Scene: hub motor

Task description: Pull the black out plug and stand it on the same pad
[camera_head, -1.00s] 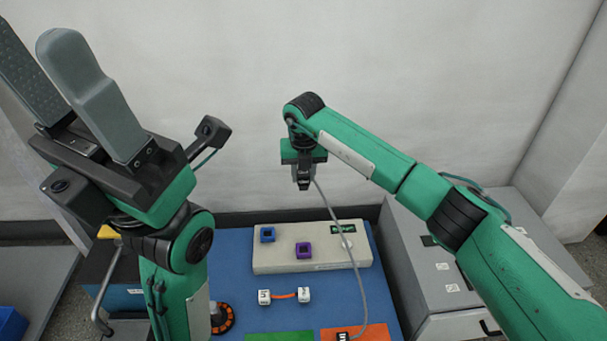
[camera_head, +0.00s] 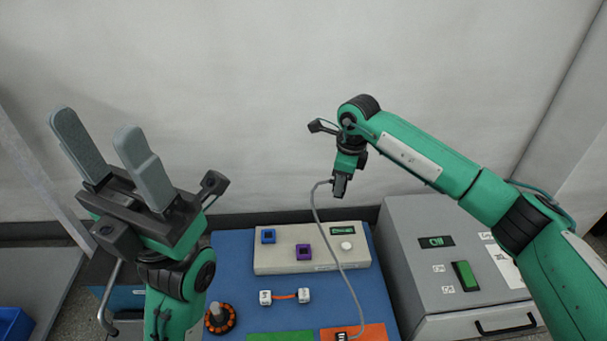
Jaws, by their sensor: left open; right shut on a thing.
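My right gripper (camera_head: 342,180) is raised above the back of the beige panel, pointing down. It is shut on a small dark plug (camera_head: 339,192) at the top end of a grey cable (camera_head: 333,238); the fingers hide part of it. The cable hangs down to the orange pad (camera_head: 375,333) at the bottom edge. There it ends near a small black-and-white piece (camera_head: 342,336), partly cut off by the frame. My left gripper (camera_head: 105,160) is at the left, open and empty, with its two grey fingers pointing up, away from the table.
The beige panel (camera_head: 275,262) has a blue socket (camera_head: 268,236), a purple socket (camera_head: 304,251) and a white button (camera_head: 346,245). Linked white cubes (camera_head: 304,296), a green pad (camera_head: 280,337) and an orange-black wheel (camera_head: 219,318) are in front. A grey box (camera_head: 440,285) reading ON stands right.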

